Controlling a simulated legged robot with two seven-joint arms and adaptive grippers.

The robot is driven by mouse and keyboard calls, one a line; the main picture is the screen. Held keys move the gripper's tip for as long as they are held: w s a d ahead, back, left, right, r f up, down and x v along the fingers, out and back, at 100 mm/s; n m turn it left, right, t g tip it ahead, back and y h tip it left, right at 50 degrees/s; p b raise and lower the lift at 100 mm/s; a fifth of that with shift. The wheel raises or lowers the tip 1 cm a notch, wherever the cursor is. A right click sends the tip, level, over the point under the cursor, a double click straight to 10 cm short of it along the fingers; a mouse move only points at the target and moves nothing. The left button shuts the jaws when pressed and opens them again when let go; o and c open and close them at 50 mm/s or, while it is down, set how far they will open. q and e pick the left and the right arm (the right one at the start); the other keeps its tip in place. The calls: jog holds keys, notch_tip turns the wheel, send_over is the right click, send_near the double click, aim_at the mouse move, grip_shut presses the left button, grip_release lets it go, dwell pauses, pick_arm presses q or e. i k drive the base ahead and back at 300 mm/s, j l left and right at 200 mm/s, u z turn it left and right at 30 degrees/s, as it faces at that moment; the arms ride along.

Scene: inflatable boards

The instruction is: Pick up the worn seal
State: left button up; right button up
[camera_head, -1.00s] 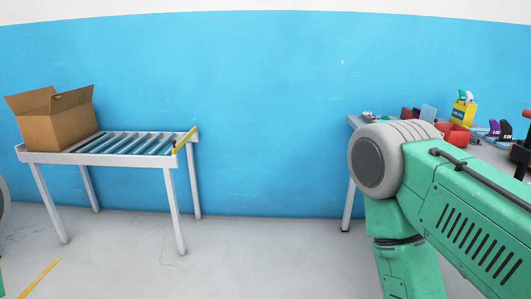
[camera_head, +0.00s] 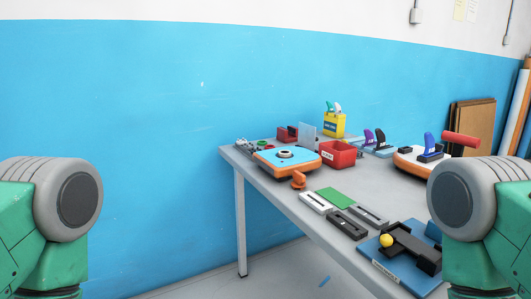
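I cannot pick out the worn seal for certain at this size. A small inflatable board (camera_head: 287,163), orange with a light blue top, lies on the grey workbench (camera_head: 240,168). A round fitting (camera_head: 285,154) with a dark centre sits on its top. Small ring-like parts (camera_head: 262,146) lie at the bench's far left corner, too small to tell apart. My green arms show at the lower left and right edges, but neither gripper is in view.
A red bin (camera_head: 338,154) and a yellow container (camera_head: 334,124) stand toward the back. Floor left of the bench looks clear.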

aim_at(281, 154)
jog(key=i+j+z, duration=0.1)
jog(key=z, duration=0.7)
jog(key=i+j+z, duration=0.1)
jog(key=z, duration=0.3)
jog(key=j+z, duration=0.25)
jog(key=z, duration=0.15)
jog(key=j+z, duration=0.15)
jog(key=z, duration=0.25)
